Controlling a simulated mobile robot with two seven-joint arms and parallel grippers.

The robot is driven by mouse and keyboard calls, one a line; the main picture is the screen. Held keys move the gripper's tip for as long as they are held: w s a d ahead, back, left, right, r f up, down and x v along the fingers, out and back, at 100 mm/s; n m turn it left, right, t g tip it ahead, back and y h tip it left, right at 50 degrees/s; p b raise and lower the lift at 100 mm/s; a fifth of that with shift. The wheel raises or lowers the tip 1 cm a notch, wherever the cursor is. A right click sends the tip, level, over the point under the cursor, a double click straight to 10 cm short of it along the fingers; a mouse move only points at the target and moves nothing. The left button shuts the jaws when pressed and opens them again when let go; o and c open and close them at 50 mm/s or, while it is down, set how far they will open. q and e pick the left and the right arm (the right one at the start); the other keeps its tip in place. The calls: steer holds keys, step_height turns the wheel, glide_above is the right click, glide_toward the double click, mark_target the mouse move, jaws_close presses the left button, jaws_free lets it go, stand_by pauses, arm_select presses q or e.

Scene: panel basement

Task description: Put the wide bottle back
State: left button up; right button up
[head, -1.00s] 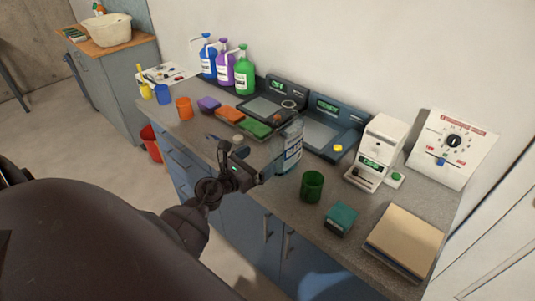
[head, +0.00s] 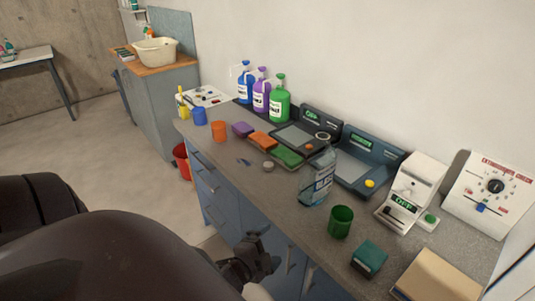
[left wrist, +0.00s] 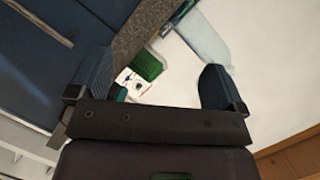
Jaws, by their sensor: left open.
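My left gripper (head: 262,250) is low in front of the drawers, below the counter edge and apart from the bottle. It is open and empty; its two fingers stand wide apart in the left wrist view (left wrist: 155,85). A pale blue shape (left wrist: 205,38) beyond the fingers may be the bottle; I cannot tell. My right gripper is not in view.
A green cup (head: 340,222) and a teal box (head: 369,259) are right of the bottle. Orange (head: 262,141) and green (head: 288,156) sponges lie to its left.

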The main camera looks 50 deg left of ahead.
arm_select(q)
steer(key=s+d+f+n+g+h, duration=0.2)
steer(key=s+d+f+n, duration=0.4)
steer(key=n, duration=0.3)
steer(key=shift+g, duration=0.7)
steer(key=shift+r, duration=0.1)
steer(key=shift+s, duration=0.1)
